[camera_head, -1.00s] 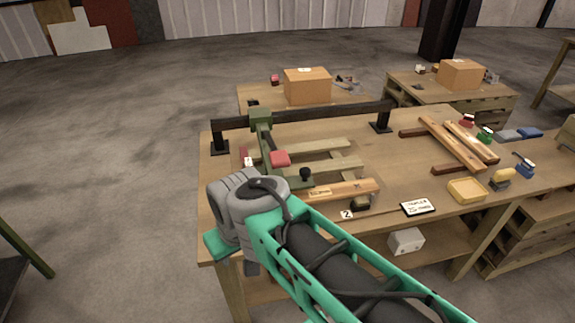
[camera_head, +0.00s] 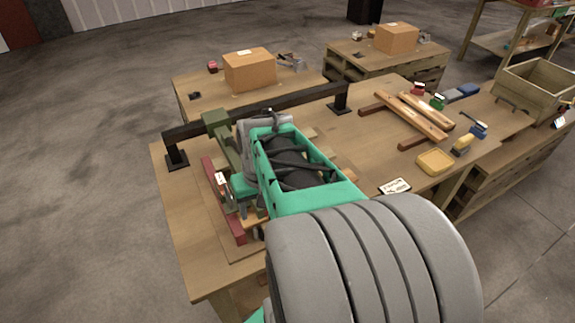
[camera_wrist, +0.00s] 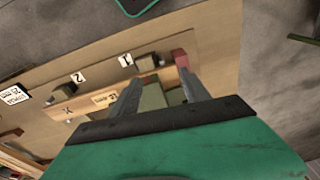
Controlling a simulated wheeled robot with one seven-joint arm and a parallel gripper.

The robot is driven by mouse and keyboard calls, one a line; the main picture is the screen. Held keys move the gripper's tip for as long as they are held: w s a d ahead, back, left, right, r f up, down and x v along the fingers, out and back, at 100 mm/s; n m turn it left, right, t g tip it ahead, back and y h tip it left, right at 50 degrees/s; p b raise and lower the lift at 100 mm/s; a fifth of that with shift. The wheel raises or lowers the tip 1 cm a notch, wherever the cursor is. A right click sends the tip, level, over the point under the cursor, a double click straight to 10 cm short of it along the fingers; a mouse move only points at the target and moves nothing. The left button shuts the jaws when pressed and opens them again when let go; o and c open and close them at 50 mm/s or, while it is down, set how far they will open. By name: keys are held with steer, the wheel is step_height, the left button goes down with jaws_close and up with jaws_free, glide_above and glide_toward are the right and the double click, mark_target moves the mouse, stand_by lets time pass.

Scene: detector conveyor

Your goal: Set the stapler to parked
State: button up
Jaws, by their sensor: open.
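An olive-green arm (camera_head: 222,132), which may be the stapler, hangs from a black rail (camera_head: 262,107) over the table's left part. Its front end is hidden behind my arm in the head view. My gripper (camera_wrist: 160,77) is open over the table's left part. In the wrist view, an olive-green piece (camera_wrist: 152,97) shows between its fingers; I cannot tell whether they touch it. A red block (camera_wrist: 181,57) lies just beyond the right fingertip. Labels "1" (camera_wrist: 125,60) and "2" (camera_wrist: 78,77) mark spots on the board.
A long red strip (camera_head: 222,200) lies along the table's left side. A cardboard box (camera_head: 249,69) stands on the table behind. The table's front left corner is clear.

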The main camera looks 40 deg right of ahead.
steer(key=s+d+m+p, duration=0.2)
steer(key=s+d, duration=0.2)
steer(key=d, duration=0.5)
steer(key=w+d+r+n+t+y, duration=0.2)
steer(key=w+d+r+n, duration=0.2)
steer(key=w+d+n, duration=0.55)
steer(key=a+f, duration=0.1)
steer(key=f, duration=0.1)
steer(key=a+f+n+p, duration=0.1)
steer(key=f, duration=0.1)
steer(key=a+f+n+p, duration=0.1)
steer(key=a+f, duration=0.1)
steer(key=f, duration=0.1)
steer(key=shift+s+n, duration=0.15)
steer(key=shift+n, duration=0.1)
jaws_close()
